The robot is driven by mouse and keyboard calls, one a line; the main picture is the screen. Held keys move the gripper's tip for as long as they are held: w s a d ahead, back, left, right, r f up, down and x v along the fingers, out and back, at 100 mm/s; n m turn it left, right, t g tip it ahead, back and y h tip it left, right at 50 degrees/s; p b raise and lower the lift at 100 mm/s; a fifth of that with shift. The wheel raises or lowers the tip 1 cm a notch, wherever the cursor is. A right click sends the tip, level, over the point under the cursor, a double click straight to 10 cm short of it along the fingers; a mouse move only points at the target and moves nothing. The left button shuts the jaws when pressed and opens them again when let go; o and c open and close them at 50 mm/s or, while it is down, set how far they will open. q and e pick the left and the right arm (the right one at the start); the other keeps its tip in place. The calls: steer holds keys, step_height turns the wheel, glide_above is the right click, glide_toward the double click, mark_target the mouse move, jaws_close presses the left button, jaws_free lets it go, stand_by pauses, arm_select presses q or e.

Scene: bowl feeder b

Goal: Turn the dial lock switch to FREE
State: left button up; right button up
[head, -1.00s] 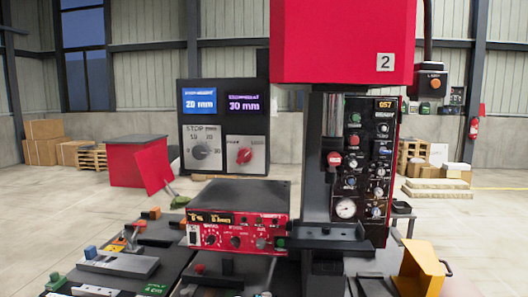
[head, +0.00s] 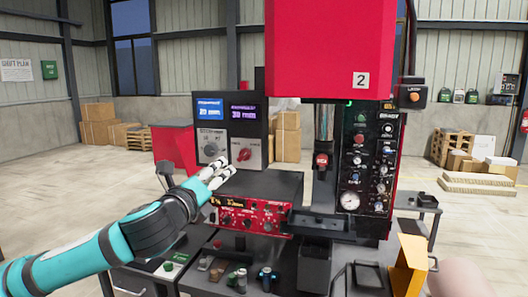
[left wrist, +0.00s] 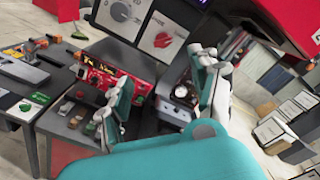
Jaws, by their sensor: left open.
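The dark control box (head: 267,130) stands behind the bench with two screens. Below them are a grey dial (head: 211,149) on the left and a red rotary knob (head: 244,154) on the right; lettering naming the lock switch is too small to read. In the left wrist view the dial (left wrist: 120,12) and red knob (left wrist: 163,40) show at the top. My left gripper (head: 222,173) is open and empty, in front of and below the two controls, with a visible gap in the left wrist view. My right gripper is not in view.
A red-fronted control unit (head: 252,216) sits below the left gripper. The press (head: 330,60) with its button panel (head: 368,160) rises to the right. Several small parts and a black bin (head: 314,262) are on the front bench. A yellow bracket (head: 409,265) stands at the right.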

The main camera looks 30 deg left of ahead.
arm_select(q)
steer(key=r, duration=0.1)
steer(key=p, duration=0.3)
glide_toward(241, 156)
steer(key=p+x, duration=0.4)
steer(key=x, duration=0.5)
steer(key=shift+r, duration=0.15)
steer(key=shift+w, duration=0.4)
steer(key=shift+a, duration=0.1)
steer(key=c, duration=1.2)
